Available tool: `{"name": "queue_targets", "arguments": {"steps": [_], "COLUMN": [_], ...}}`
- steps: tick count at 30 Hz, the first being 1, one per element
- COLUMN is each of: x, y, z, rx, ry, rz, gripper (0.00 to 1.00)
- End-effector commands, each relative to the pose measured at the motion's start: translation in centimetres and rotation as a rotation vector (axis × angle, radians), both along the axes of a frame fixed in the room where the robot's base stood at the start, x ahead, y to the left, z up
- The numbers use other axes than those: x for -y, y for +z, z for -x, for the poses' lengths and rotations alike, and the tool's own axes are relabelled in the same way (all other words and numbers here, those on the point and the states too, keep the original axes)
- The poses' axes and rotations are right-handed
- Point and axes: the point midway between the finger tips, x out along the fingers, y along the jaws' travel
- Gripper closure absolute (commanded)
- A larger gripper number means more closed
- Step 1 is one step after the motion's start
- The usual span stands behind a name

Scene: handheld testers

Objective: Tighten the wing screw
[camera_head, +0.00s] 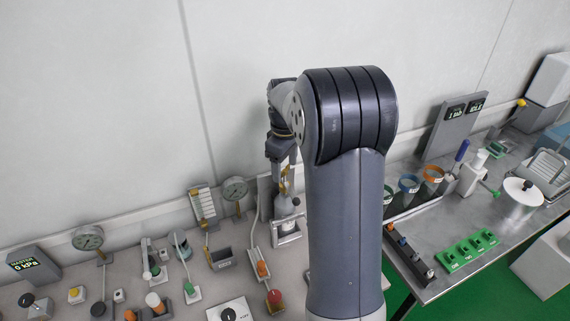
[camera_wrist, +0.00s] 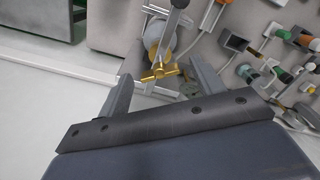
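The brass wing screw (camera_wrist: 160,72) shows in the wrist view on a grey and metal fixture with a dark rod. In the head view a small brass part (camera_head: 285,182), apparently the same screw, is partly hidden by my gripper (camera_head: 284,172). In the wrist view my gripper (camera_wrist: 163,84) is open, with one finger to the left of the screw and one to the right. Gaps show between the screw and both fingers. I cannot tell how far the screw sits beyond the fingertips. My arm hides part of the bench in the head view.
Gauges (camera_head: 235,189), levers and knobs crowd the bench to the left, with a red knob (camera_head: 274,297) close by. The wall stands just behind.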

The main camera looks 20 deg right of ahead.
Motion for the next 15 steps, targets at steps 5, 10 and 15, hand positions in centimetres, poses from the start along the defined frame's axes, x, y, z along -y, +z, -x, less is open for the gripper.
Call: {"name": "queue_targets", "arguments": {"steps": [5, 10, 15], "x": [0.0, 0.0, 0.0], "y": [0.03, 0.04, 0.05], "z": [0.0, 0.0, 0.0], "rx": [0.0, 0.0, 0.0], "ry": [0.0, 0.0, 0.0], "rz": [0.0, 0.0, 0.0], "gripper": [0.5, 0.64, 0.78]}}
